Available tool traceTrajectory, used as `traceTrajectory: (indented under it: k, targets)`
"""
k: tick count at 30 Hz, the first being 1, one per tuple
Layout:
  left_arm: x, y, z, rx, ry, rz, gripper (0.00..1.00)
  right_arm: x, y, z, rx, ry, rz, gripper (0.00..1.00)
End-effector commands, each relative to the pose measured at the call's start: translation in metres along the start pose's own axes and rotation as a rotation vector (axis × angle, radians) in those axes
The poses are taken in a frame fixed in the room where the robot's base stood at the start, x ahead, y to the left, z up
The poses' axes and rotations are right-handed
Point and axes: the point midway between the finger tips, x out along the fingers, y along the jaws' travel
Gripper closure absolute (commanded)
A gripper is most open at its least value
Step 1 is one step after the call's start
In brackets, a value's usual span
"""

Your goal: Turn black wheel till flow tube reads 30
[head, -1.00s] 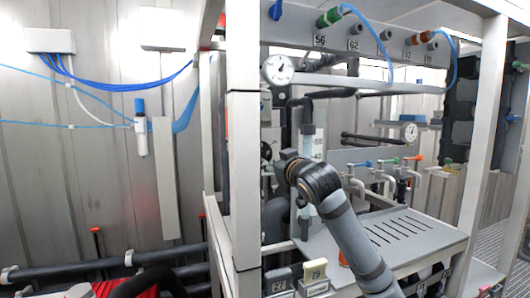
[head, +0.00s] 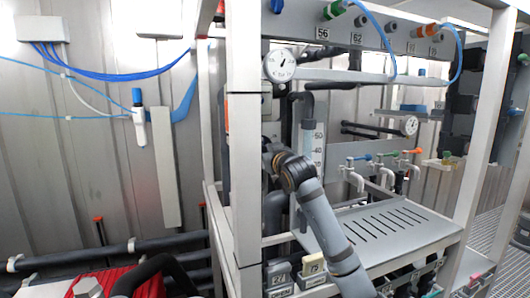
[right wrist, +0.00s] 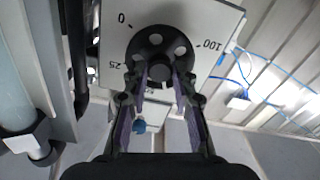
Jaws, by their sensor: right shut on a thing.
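The black wheel (right wrist: 152,43) has round holes and sits in front of a pale plate (right wrist: 115,55) marked 0, 25 and 100 in the right wrist view. My right gripper (right wrist: 161,80) is shut on the wheel's near part, one finger on each side. In the head view my right gripper (head: 272,158) is at the left side of the rig, and the wheel is hidden there. The clear flow tube (head: 314,140) stands upright just right of it, with 50, 40 and 30 readable. Its float level is too small to tell. My left gripper is not in view.
A round dial gauge (head: 280,65) is above the gripper. A slotted grey shelf (head: 390,235) is in front of the tube. Taps with coloured handles (head: 388,156) are to the right. A white frame post (head: 243,150) stands close on the left.

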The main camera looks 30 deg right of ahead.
Motion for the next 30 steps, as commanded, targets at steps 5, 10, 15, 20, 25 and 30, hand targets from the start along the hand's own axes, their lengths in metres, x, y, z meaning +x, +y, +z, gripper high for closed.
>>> traceTrajectory:
  k: [5,10,15,20,25,30]
  targets:
    - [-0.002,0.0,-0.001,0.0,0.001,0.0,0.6,0.0,0.0,-0.001,-0.007,0.0,-0.001,1.0]
    - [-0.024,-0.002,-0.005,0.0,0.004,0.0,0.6,0.0,0.001,-0.005,-0.189,-0.003,-0.002,1.0]
    - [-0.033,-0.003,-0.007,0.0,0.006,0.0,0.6,0.0,0.0,-0.002,-0.331,-0.002,-0.001,1.0]
    - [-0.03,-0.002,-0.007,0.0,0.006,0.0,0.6,0.0,-0.001,0.001,-0.34,-0.001,0.0,1.0]
    - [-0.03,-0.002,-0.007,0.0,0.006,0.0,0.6,0.0,-0.001,0.0,-0.339,0.0,0.0,0.65]
    - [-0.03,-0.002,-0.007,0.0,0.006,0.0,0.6,0.0,-0.001,0.0,-0.338,0.0,0.0,0.51]
